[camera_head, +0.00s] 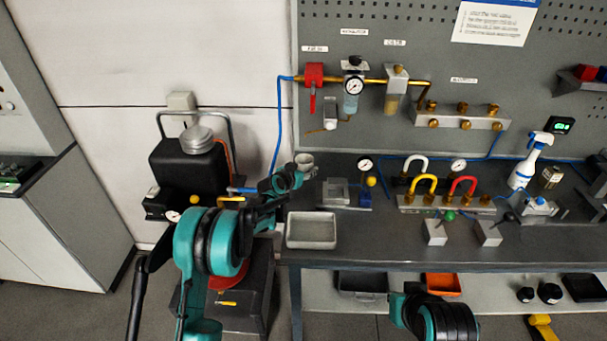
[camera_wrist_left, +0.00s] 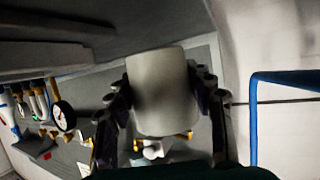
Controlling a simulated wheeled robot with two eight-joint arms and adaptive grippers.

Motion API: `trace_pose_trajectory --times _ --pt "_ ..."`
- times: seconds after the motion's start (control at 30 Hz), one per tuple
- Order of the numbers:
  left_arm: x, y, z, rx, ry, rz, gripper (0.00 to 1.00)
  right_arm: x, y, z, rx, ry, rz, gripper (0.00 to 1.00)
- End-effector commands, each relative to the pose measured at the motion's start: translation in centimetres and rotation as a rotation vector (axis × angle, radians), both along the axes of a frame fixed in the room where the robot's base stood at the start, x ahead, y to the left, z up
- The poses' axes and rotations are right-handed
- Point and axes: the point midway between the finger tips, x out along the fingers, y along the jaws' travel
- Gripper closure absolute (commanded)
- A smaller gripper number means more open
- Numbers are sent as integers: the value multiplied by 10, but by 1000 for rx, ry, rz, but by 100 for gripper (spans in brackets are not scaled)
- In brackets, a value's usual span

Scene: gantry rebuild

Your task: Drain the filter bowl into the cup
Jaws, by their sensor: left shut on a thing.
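My left gripper (camera_head: 297,172) is shut on a pale cup (camera_head: 305,160) at the left end of the bench. The cup fills the middle of the left wrist view (camera_wrist_left: 162,88), with a finger on each side. What is in the cup is hidden. The filter bowl (camera_head: 351,103) is a clear, bluish bowl under the round gauge on the wall panel. It is above and to the right of the cup, clearly apart from it. My right arm shows at the bottom edge; its gripper is not visible.
A red valve (camera_head: 313,76) and a yellowish bowl (camera_head: 393,100) flank the filter bowl on the brass pipe. A small device (camera_head: 330,121) hangs below left of it. A grey tray (camera_head: 311,231) lies at the bench's left end. A black tank (camera_head: 190,165) stands left.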

Motion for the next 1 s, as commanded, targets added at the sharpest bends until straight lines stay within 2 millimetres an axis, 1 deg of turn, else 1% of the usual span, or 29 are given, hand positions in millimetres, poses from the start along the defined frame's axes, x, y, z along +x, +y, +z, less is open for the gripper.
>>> trace_pose_trajectory --times 0.1,0.4,0.6,0.8,1.0 --pt "13 0 0 0 0 0 72 0 0 0 0 0 0 100" --pt "44 0 0 -1 0 1 72 0 0 0 0 0 0 100" --pt "60 0 0 -1 0 1 72 0 0 0 0 0 0 100" --pt "67 0 0 -1 0 1 72 0 0 0 0 0 0 100" --pt "68 0 0 -1 0 1 72 0 0 0 0 0 0 100"
